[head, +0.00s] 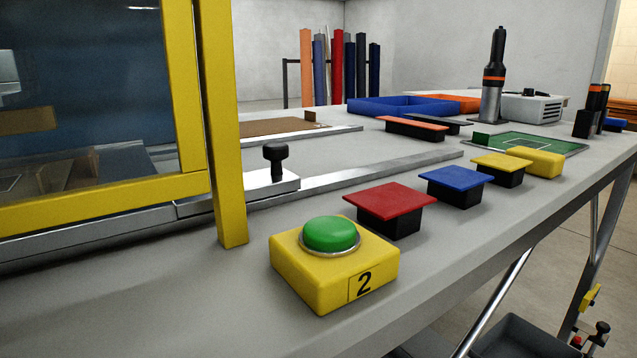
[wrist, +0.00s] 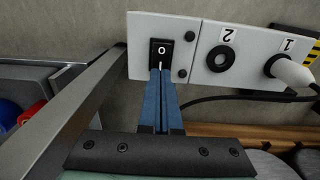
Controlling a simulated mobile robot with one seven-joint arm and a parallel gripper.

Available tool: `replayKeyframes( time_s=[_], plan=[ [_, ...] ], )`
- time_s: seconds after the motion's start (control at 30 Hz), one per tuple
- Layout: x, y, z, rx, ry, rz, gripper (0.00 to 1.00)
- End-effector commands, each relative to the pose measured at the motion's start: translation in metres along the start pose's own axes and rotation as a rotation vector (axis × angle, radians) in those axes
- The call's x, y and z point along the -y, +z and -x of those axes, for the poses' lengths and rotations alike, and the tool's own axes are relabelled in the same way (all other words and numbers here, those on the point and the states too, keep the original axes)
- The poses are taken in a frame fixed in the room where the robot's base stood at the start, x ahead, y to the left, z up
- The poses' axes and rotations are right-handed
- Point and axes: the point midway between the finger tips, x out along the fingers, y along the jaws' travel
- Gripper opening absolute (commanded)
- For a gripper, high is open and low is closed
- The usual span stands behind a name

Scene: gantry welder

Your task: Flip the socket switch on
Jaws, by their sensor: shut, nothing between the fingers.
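The socket switch (wrist: 161,50) is a black rocker with a white "O" mark, on a light grey socket panel (wrist: 145,32) in the wrist view. My gripper (wrist: 162,74) has two blue fingers, shut with nothing between them. Its fingertips overlap the lower part of the switch in the picture and hide it; I cannot tell if they touch it. The switch and my gripper do not show in the head view.
Right of the switch are an empty socket marked 2 (wrist: 221,59) and a white plug (wrist: 293,73) at socket 1, with a black cable. A metal frame bar (wrist: 75,105) runs close left. The head view shows a workbench (head: 440,235) with a green button (head: 330,233).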

Motion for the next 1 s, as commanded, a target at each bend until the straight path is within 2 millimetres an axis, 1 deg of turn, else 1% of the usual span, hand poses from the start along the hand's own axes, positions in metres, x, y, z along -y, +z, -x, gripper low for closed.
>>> replayKeyframes(
  time_s=[1.0],
  plan=[
    [0.0, 0.0, -0.014, 0.0, 0.0, 0.0, 0.0]
  ],
)
